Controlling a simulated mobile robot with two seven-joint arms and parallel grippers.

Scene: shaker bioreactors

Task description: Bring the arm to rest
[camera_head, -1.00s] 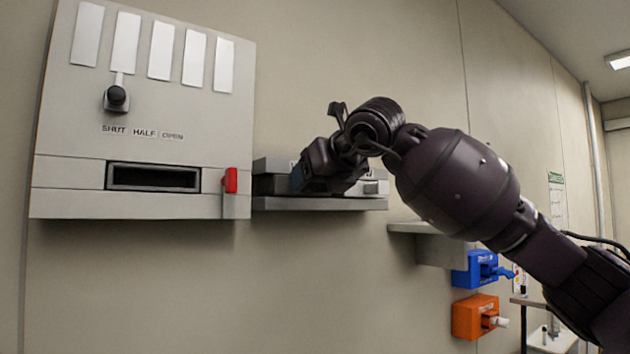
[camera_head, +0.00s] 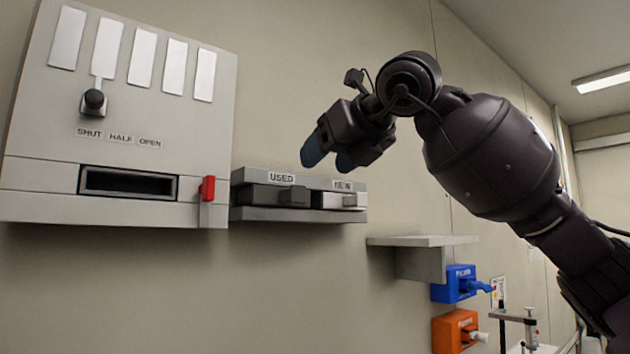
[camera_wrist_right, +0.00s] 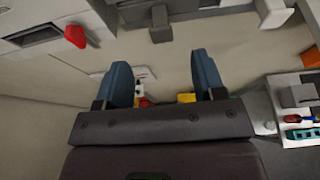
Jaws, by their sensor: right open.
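My right arm comes in from the right in the head view. Its right gripper (camera_head: 328,156) is raised in front of the wall, above the small shelf unit with the USED drawer (camera_head: 272,197) and the NEW drawer (camera_head: 342,201). Its two blue fingertips are apart, with nothing between them. In the right wrist view the gripper (camera_wrist_right: 163,75) also shows its blue fingers spread and empty. The fingers look clear of the drawers. My left gripper is in neither view.
A grey wall panel (camera_head: 120,60) with a black knob, SHUT, HALF and OPEN labels, a slot and a red lever (camera_head: 207,189) is at left. A bare shelf (camera_head: 425,241), a blue box (camera_head: 455,283) and an orange box (camera_head: 452,332) are lower right.

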